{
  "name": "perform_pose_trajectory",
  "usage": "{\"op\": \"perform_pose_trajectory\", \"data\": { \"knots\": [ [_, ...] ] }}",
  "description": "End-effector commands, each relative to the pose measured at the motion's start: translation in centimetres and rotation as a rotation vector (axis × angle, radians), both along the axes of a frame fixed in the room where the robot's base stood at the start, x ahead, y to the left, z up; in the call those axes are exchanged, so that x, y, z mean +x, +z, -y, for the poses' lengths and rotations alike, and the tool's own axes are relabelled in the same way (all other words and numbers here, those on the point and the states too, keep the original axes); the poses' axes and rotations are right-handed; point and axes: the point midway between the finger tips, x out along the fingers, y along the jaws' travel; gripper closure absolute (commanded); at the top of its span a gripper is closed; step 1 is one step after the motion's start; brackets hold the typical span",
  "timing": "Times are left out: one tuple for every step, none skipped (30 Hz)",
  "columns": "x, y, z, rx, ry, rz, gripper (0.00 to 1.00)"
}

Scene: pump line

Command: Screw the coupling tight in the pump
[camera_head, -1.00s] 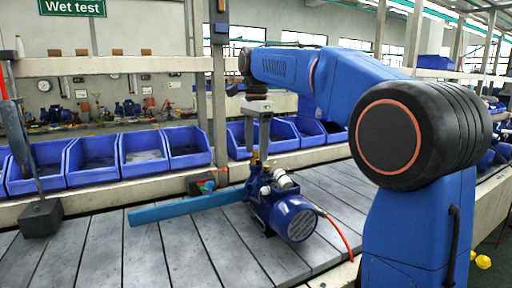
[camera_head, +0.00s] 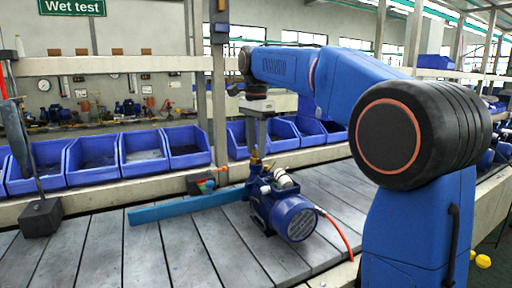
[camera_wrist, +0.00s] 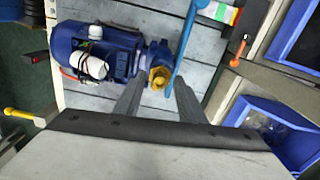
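The blue pump (camera_head: 290,215) lies on the slatted bench, and it also shows at upper left in the wrist view (camera_wrist: 100,55). A brass coupling (camera_head: 256,157) stands upright at the pump's left end; it shows in the wrist view (camera_wrist: 160,77) too. My gripper (camera_head: 260,145) points down above that end of the pump. In the wrist view my gripper's two fingers (camera_wrist: 158,85) are spread apart, one on each side of the coupling, with a gap visible at each side. How far the coupling sits in its port cannot be told.
A long blue bar (camera_head: 185,207) lies left of the pump. An orange hose (camera_head: 342,235) runs from the pump's right end. Blue bins (camera_head: 143,146) line the back. A dark block with an upright post (camera_head: 41,217) stands at left. A small dark box (camera_head: 203,183) sits behind the bar.

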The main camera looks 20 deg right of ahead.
Motion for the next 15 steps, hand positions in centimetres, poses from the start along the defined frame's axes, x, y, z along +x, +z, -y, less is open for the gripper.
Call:
{"op": "perform_pose_trajectory", "data": {
  "knots": [
    [0.00, 0.00, 0.00, 0.000, 0.045, 0.000, 0.64],
    [0.00, 0.00, 0.00, 0.000, 0.074, 0.000, 0.64],
    [0.00, 0.00, 0.00, 0.000, 0.109, 0.000, 0.64],
    [0.00, 0.00, 0.00, 0.000, 0.133, 0.000, 0.64],
    [0.00, 0.00, 0.00, 0.000, 0.153, 0.000, 0.64],
    [0.00, 0.00, 0.00, 0.000, 0.175, 0.000, 0.64],
    [0.00, 0.00, 0.00, 0.000, 0.188, 0.000, 0.64],
    [0.00, 0.00, 0.00, 0.000, 0.197, 0.000, 0.64],
    [0.00, 0.00, 0.00, 0.000, 0.204, 0.000, 0.64],
    [0.00, 0.00, 0.00, 0.000, 0.206, 0.000, 0.64],
    [0.00, 0.00, 0.00, 0.000, 0.207, 0.000, 0.64],
    [0.00, 0.00, 0.00, 0.000, 0.207, 0.000, 0.64],
    [0.00, 0.00, 0.00, 0.000, 0.207, 0.000, 0.64],
    [0.00, -0.01, 0.00, 0.000, 0.206, 0.000, 0.64],
    [0.00, -0.01, 0.00, 0.000, 0.206, 0.000, 0.64]
  ]
}}
